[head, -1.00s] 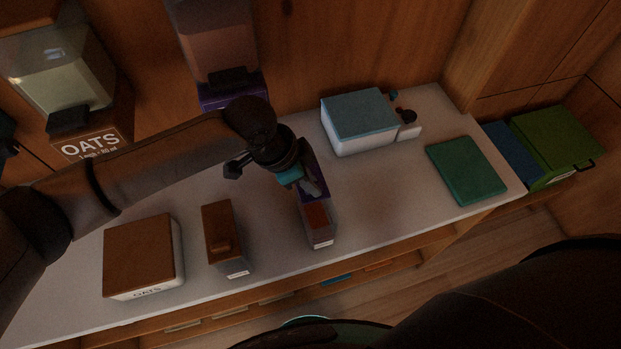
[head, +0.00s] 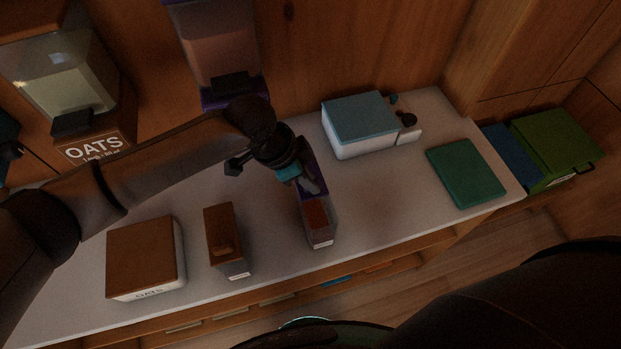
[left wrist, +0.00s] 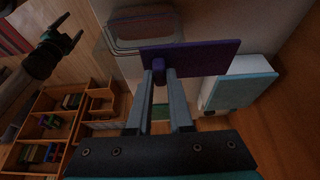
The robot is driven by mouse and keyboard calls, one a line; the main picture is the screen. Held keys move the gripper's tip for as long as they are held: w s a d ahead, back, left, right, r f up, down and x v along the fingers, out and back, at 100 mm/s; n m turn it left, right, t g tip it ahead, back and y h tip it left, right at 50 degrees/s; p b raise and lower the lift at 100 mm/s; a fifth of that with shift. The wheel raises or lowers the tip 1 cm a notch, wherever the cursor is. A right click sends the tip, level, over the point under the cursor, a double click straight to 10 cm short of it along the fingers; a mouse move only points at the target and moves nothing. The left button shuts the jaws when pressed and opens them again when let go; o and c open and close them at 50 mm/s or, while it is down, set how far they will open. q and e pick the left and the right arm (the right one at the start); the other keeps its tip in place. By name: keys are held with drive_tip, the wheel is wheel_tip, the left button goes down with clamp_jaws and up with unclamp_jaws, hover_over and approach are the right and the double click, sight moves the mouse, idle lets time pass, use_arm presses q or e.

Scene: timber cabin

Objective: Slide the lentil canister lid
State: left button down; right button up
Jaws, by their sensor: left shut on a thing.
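The lentil canister (head: 319,226) stands on the pale counter, a narrow clear box with reddish contents showing at its near end. Its purple lid (head: 310,170) sits toward the far end, partly behind my gripper. In the left wrist view, the lid (left wrist: 205,57) reaches past the clear canister (left wrist: 143,30) to the right, leaving part of it uncovered. My left gripper (head: 290,178) is shut on the lid's small purple knob (left wrist: 159,68). My right gripper (left wrist: 66,38) shows in the left wrist view with its fingers apart, empty and away from the canister.
A brown-lidded narrow canister (head: 221,235) and an oats box (head: 145,255) stand left of the lentil canister. A blue-lidded white box (head: 359,122) and a green flat board (head: 466,172) are to the right. Dispensers (head: 217,50) stand behind. Counter between canister and board is clear.

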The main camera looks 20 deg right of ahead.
use_arm(q)
drive_tip(key=c, duration=0.8)
unclamp_jaws()
drive_tip(key=v, duration=1.5)
drive_tip(key=shift+a, duration=0.1)
